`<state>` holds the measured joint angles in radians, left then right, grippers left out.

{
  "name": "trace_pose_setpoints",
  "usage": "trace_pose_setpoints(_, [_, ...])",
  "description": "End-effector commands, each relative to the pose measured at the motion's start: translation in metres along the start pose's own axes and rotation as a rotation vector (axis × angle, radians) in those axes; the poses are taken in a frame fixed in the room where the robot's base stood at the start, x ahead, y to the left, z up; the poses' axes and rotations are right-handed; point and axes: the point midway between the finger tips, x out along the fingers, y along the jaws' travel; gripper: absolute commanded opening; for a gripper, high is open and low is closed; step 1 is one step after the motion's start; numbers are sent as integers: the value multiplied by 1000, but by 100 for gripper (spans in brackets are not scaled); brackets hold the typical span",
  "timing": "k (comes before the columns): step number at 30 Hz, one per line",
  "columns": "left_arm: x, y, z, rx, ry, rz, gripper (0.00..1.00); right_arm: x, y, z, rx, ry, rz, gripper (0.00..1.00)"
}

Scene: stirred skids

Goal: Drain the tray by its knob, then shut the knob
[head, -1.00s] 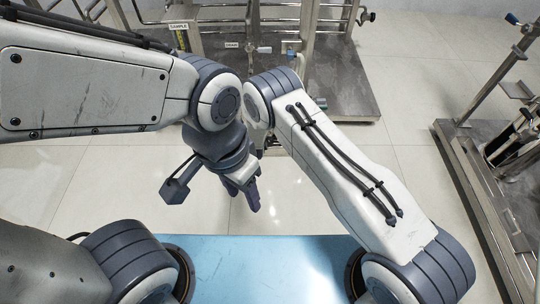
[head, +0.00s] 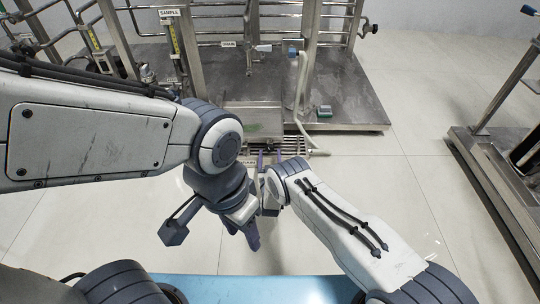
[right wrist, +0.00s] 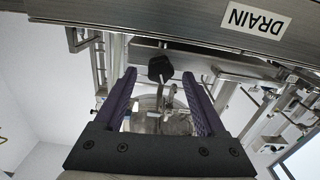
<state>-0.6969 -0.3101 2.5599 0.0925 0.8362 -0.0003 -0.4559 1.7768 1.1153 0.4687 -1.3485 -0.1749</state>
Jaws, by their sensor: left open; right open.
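The shallow metal tray (head: 284,118) sits low at the skid's front in the head view, with a greenish patch on its floor. A dark knob (right wrist: 160,68) shows in the right wrist view, below a metal edge with an upside-down DRAIN label (right wrist: 257,18). My right gripper (head: 271,158) is open under the tray's front. In the right wrist view its purple fingers (right wrist: 160,98) stand on either side of the knob, apart from it. The knob is not discernible in the head view. My left gripper (head: 248,236) is open and empty, hanging lower and nearer.
A SAMPLE label (head: 169,13) is at the back left. Another skid (head: 500,170) stands at right. Floor (head: 400,185) between them is clear.

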Motion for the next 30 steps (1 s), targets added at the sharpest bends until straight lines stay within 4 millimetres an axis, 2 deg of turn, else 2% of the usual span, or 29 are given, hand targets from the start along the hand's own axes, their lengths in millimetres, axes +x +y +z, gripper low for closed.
trace_pose_setpoints(1, [11, -1, 1, 0, 0, 0, 50, 9, 0, 4, 2, 4, 2, 73])
trace_pose_setpoints(6, [21, -2, 1, 0, 0, 0, 50, 26, 0, 2, 1, 1, 1, 73])
trace_pose_setpoints(17, [22, -2, 1, 0, 0, 0, 50, 32, 0, -1, 0, -1, -1, 73])
trace_pose_setpoints(19, [22, -2, 1, 0, 0, 0, 50, 32, 0, 0, 0, -1, -1, 54])
trace_pose_setpoints(23, [22, -2, 1, 0, 0, 0, 50, 32, 0, 0, 0, -1, -1, 4])
trace_pose_setpoints(24, [22, -2, 1, 0, 0, 0, 50, 32, 0, 0, 0, -1, -1, 0])
trace_pose_setpoints(30, [22, -2, 1, 0, 0, 0, 50, 32, 0, 0, 9, -2, 0, 0])
